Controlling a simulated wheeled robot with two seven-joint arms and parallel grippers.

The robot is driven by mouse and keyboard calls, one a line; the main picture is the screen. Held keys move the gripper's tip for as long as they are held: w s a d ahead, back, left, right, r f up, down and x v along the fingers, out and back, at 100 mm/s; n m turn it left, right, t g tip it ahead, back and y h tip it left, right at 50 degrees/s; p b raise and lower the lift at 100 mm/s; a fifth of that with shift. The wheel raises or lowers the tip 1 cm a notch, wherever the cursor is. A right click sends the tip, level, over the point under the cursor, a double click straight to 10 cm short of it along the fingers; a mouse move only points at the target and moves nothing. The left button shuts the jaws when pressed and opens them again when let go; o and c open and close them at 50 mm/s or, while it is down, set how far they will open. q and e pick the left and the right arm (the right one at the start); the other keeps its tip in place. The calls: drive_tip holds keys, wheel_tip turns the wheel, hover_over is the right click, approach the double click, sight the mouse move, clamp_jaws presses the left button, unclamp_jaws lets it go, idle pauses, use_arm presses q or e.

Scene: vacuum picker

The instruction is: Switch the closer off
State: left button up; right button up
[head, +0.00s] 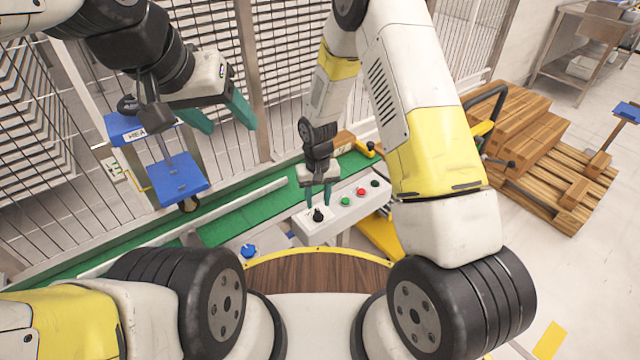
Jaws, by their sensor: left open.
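A pale control box (335,205) stands beside the green conveyor, in the middle of the head view. On its near left end is a black rotary knob (318,215) on a white plate. A green button, a red button and a dark button sit in a row to its right. My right gripper (318,206) points down at the knob, its teal fingers apart on either side of it. I cannot tell whether they touch it or which way the knob is turned. My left gripper (229,127) is open and empty, raised at the upper left, away from the box.
A green conveyor (240,214) with pale rails runs behind the box. A blue stand (180,180) is below my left gripper. Wire fencing (285,60) rises behind. Wooden beams on a pallet (540,190) lie at the right. A round brown surface (320,275) is in front of me.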

sight(318, 212)
drive_tip(key=shift+f, duration=2.2)
clamp_jaws()
